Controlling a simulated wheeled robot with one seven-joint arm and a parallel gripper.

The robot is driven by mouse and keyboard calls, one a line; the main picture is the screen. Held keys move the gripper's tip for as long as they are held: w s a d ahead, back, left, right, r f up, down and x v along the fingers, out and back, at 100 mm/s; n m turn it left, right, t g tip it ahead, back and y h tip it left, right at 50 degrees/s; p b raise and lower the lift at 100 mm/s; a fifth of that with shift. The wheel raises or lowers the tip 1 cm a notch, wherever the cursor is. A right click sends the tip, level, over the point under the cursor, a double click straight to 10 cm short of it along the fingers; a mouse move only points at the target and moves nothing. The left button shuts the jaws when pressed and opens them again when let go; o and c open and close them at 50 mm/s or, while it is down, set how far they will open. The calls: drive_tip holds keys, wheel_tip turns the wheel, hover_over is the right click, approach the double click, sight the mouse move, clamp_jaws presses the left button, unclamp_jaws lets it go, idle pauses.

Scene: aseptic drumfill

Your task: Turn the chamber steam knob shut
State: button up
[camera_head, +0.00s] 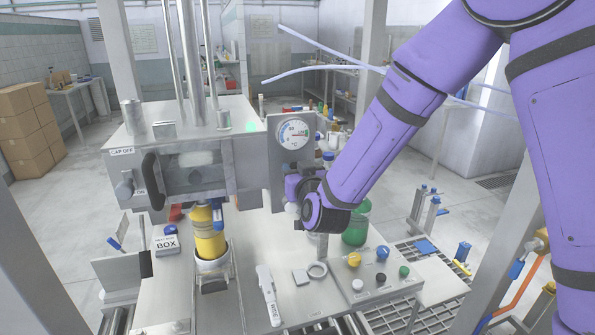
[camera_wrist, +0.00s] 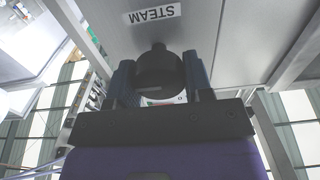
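The steam knob (camera_wrist: 158,65) is a dark round knob on a grey metal panel, under a label reading STEAM (camera_wrist: 153,13), upside down in the wrist view. My gripper (camera_wrist: 160,80) has one dark finger on each side of the knob, and both fingers appear to touch it. A small white and coloured mark shows below the knob, partly hidden by the gripper body. In the head view a round dial gauge (camera_head: 295,133) sits on the panel (camera_head: 275,160) just above my wrist. The knob and fingertips are hidden there by my purple wrist.
The steel filling machine (camera_head: 185,180) stands left of my wrist, with a black handle (camera_head: 153,181) and a yellow cylinder (camera_head: 209,235) below. A green jar (camera_head: 356,226) stands close right of my wrist. Coloured buttons (camera_head: 368,271) are on the counter in front.

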drive_tip(key=shift+c, duration=0.9)
drive_tip(key=shift+n, duration=0.3)
drive_tip(key=n, duration=0.3)
drive_tip(key=shift+a+n, duration=0.15)
drive_tip(key=shift+n, duration=0.15)
drive_tip(key=n, duration=0.4)
drive_tip(key=shift+s, duration=0.1)
drive_tip(key=n, duration=0.5)
drive_tip(key=shift+a+f, duration=0.1)
drive_tip(key=shift+f, duration=0.05)
drive_tip(key=n, duration=0.4)
drive_tip(key=shift+n, duration=0.3)
drive_tip(key=shift+f, duration=0.1)
